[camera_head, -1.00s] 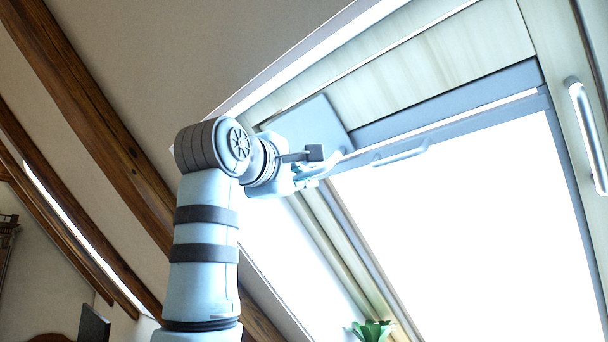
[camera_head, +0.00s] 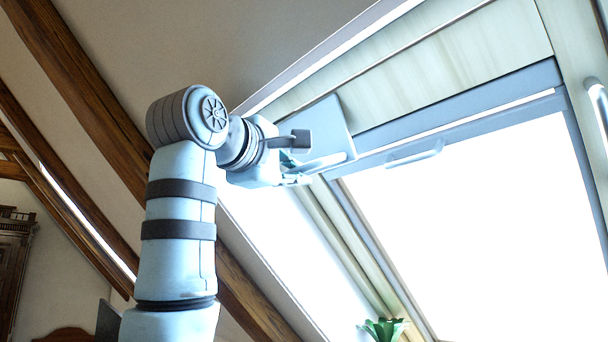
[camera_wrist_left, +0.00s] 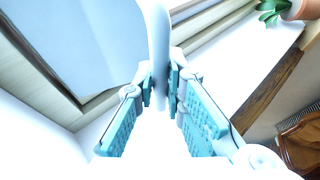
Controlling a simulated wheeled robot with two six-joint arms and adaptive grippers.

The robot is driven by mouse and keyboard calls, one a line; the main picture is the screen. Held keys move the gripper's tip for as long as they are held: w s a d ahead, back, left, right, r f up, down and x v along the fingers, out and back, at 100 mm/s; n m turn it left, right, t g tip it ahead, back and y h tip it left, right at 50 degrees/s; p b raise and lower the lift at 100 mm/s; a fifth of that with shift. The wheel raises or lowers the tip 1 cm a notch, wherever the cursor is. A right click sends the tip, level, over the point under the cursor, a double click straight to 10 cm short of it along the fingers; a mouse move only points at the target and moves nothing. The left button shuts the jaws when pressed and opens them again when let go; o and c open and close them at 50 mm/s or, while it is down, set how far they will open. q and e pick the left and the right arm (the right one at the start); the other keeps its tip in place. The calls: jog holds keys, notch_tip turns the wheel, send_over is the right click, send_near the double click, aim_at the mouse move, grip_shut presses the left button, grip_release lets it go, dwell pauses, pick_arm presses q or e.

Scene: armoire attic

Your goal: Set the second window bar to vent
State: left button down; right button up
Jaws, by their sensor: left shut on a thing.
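My left gripper (camera_head: 291,179) reaches in from the left to the top of the sloping roof window. It is shut on a pale rounded window bar (camera_head: 325,161). In the left wrist view the two teal-padded fingers (camera_wrist_left: 161,88) press on both sides of this white bar (camera_wrist_left: 158,35), which runs upward between them. Glare hides the lower part of that view. Another pale bar (camera_head: 415,154) sits on the top frame of the bright window to the right, apart from the gripper. I cannot tell from the pictures which bar counts as second. My right gripper is not in view.
A flat grey plate (camera_head: 328,128) stands just behind the gripper. A further pale bar (camera_head: 599,104) is at the right edge. Dark wooden beams (camera_head: 85,85) slope along the left. A green plant (camera_head: 383,329) stands low below the window.

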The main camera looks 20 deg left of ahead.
pick_arm(q)
jog(key=c, duration=1.6)
grip_release()
jog(key=shift+w+d, duration=0.1)
jog(key=shift+c, duration=0.2)
jog(key=s, duration=1.2)
jog(key=shift+f, duration=0.35)
jog(key=shift+w, duration=0.1)
